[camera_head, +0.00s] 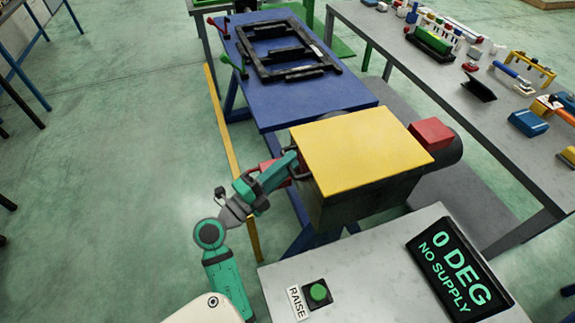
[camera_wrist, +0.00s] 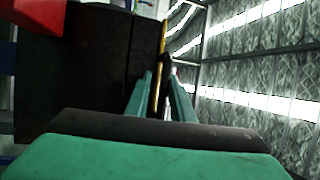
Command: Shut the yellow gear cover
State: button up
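The yellow gear cover (camera_head: 360,150) lies flat across the top of a dark box (camera_head: 365,203) in the head view. A dark handle (camera_head: 300,172) shows at its left side. My gripper (camera_head: 297,162) is at that left side, close to the handle, with its tips partly hidden. In the wrist view, the cover shows edge-on as a thin yellow strip (camera_wrist: 161,50) beside the dark box (camera_wrist: 85,75). My gripper's two green fingers (camera_wrist: 163,100) stand apart, with the strip's lower end between them; contact is unclear.
A grey console (camera_head: 370,265) with a green RAISE button (camera_head: 318,292) and a display (camera_head: 458,272) reading "0 DEG NO SUPPLY" stands in front. A blue table (camera_head: 325,100) with a black frame (camera_head: 285,50) lies behind. A cluttered grey bench (camera_head: 480,110) is right.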

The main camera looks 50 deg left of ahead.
jog(key=v, duration=1)
jog(key=shift+s, duration=0.4)
jog(key=shift+w+f, duration=0.15)
